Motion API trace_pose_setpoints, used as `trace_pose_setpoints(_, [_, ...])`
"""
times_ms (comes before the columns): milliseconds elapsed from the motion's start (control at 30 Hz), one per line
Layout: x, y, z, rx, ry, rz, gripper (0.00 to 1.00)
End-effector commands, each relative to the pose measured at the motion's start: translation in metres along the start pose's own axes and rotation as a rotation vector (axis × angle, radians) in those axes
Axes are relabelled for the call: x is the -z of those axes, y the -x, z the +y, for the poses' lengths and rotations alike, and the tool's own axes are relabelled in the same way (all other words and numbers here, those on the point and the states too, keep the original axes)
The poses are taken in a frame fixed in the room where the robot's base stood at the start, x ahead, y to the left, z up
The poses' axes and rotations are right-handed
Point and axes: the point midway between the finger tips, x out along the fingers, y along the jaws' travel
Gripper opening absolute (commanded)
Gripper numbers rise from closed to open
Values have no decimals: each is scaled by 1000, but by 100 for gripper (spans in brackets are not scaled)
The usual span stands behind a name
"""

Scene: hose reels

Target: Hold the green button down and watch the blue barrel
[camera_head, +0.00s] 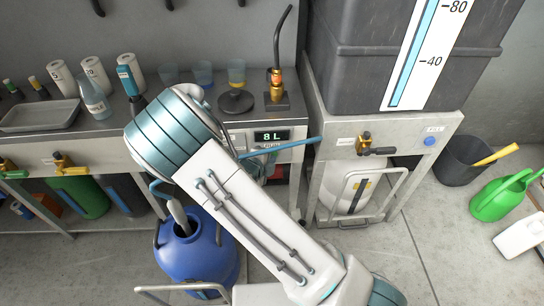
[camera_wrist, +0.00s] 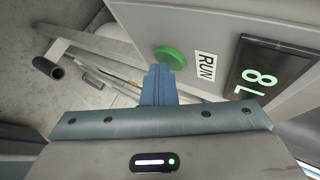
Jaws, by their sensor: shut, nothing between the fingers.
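In the wrist view the round green button (camera_wrist: 172,58) sits on a pale panel beside a RUN label (camera_wrist: 205,66). My gripper (camera_wrist: 161,72) is shut and empty, its blue fingertips at the button's lower edge in the picture. I cannot tell whether they touch it or whether it is pressed in. The display (camera_wrist: 262,75) reads 8 L, and it also shows in the head view (camera_head: 272,136). The blue barrel (camera_head: 205,262) stands on the floor in the head view, partly behind my arm, with a grey spout in its top opening. My arm hides the button and gripper there.
A grey tank (camera_head: 350,60) with a level scale stands on a metal stand at the right. A brass valve (camera_head: 365,143) is on the stand. A green watering can (camera_head: 497,197) and a dark bucket (camera_head: 462,165) are on the floor. Bottles and a tray line the left bench.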

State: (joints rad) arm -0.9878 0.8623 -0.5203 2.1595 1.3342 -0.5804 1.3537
Motion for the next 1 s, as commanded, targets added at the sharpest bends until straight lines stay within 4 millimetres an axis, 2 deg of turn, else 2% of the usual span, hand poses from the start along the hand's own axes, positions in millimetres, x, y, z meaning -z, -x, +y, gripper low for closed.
trace_pose_setpoints(567, [0, 1, 0, 1, -1, -1, 0])
trace_pose_setpoints(1000, [10, 13, 10, 0, 0, 0, 0])
